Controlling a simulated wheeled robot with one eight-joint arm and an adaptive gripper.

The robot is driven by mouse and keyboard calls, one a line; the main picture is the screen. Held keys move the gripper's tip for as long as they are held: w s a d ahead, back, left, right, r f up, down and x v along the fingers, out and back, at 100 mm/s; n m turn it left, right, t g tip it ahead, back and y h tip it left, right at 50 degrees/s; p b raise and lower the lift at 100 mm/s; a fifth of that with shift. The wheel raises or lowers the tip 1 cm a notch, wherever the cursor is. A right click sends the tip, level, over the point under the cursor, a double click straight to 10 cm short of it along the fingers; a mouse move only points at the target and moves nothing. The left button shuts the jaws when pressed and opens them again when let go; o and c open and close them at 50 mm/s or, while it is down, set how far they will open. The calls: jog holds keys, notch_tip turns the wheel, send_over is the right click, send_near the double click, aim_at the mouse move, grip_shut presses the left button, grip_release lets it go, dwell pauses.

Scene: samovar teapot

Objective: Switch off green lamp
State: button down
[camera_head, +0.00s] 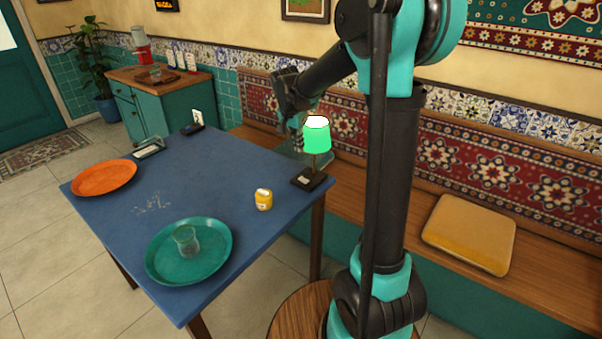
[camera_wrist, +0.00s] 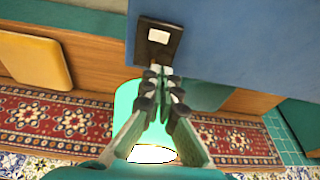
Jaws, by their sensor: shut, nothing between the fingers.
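The green lamp (camera_head: 316,137) stands at the right corner of the blue table, with a bright green shade and a glowing white top, so it looks lit. In the wrist view its shade (camera_wrist: 205,97) is partly hidden behind my fingers. Its dark square base (camera_wrist: 146,53) carries a white switch-like plate (camera_wrist: 158,36). My gripper (camera_wrist: 162,75) is shut and empty, its tips over the shade and pointing toward the base. In the head view my gripper (camera_head: 297,145) is just left of and behind the shade. I cannot tell whether it touches the lamp.
On the blue table (camera_head: 205,165) are a yellow jar (camera_head: 263,199), a teal tray (camera_head: 160,268) with a glass (camera_head: 186,240), an orange plate (camera_head: 104,178) and small dark items near the back. A bench with a yellow cushion (camera_head: 470,234) runs along the wall.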

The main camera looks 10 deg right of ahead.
aim_at(302, 178)
jog(key=shift+w+f, duration=0.1)
dwell(0.3)
jog(key=x, duration=0.8)
jog(key=a+x, duration=0.1)
jog(key=x, duration=0.4)
jog(key=shift+s+f, duration=0.1)
jog(key=shift+s, duration=0.2)
jog(key=shift+f, duration=0.35)
jog(key=shift+f, duration=0.15)
jog(key=shift+w+a+f, duration=0.1)
jog(key=shift+w+f, duration=0.05)
jog(key=shift+f, duration=0.1)
jog(key=shift+r, duration=0.1)
jog(key=shift+s+d+r, duration=0.15)
jog(key=shift+s+d, duration=0.45)
